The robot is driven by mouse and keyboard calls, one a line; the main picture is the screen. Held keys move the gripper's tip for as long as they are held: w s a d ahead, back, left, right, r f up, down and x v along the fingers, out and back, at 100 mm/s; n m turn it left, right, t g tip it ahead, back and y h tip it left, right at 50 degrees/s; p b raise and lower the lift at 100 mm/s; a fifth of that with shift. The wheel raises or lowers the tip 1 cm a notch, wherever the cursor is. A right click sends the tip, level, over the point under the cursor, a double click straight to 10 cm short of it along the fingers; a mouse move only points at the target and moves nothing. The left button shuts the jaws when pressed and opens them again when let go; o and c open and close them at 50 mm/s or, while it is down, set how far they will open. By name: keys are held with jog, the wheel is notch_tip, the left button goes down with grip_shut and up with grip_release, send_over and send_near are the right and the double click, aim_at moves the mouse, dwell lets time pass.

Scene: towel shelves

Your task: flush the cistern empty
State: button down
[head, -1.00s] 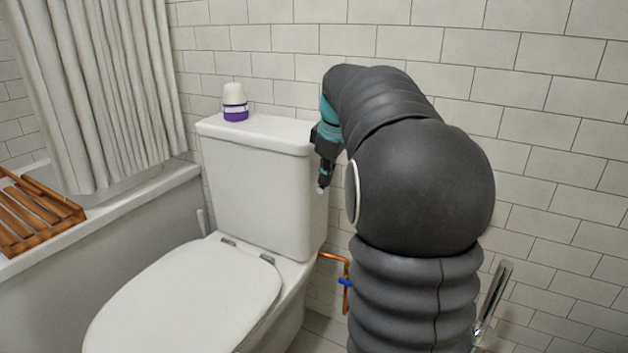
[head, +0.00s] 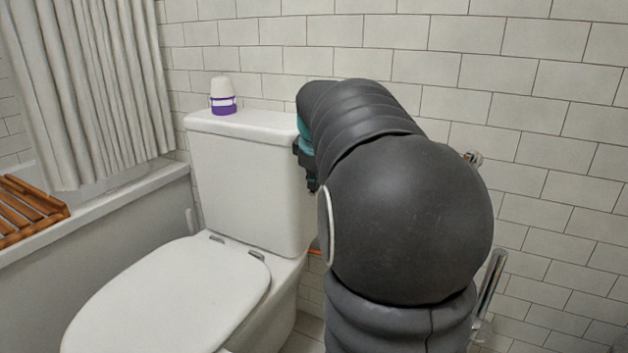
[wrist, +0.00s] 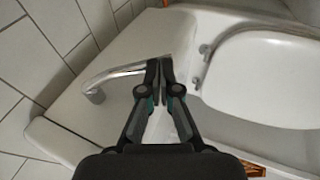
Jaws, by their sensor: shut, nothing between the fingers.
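The white cistern (head: 245,185) stands against the tiled wall behind the toilet bowl, and its body also shows in the wrist view (wrist: 148,38). A chrome flush lever (wrist: 112,75) is mounted on the cistern in the wrist view. In the head view my arm hides the lever. My gripper (wrist: 160,67) is shut and empty, with its fingertips at the free end of the lever. I cannot tell whether they touch it. In the head view the gripper is beside the cistern's right side, with its fingertips hidden behind my arm.
The toilet lid (head: 165,295) is down. A white and purple container (head: 222,96) stands on the cistern top. At the left are a bathtub (head: 110,225), a curtain (head: 90,90) and a wooden rack (head: 25,212). A chrome bar (head: 489,285) is on the right.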

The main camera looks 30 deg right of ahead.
jog(key=shift+a+f, duration=0.1)
jog(key=shift+f, duration=0.05)
jog(key=s+a+f+p+v, duration=0.1)
jog(key=a+p+v, duration=0.1)
jog(key=v, duration=1.2)
jog(key=shift+p, duration=0.85)
jog(key=shift+d+r, duration=0.1)
jog(key=s+a+f+m+p, duration=0.1)
jog(key=s+a+f+m, duration=0.5)
jog(key=f, duration=0.3)
jog(key=s+a+f+t+y+p, duration=0.1)
jog(key=s+a+f+y+p, duration=0.1)
jog(key=s+a, duration=1.1)
jog(key=shift+a+f+y+p, duration=0.3)
jog(key=shift+a+f+p, duration=0.4)
jog(key=shift+f+p, duration=0.2)
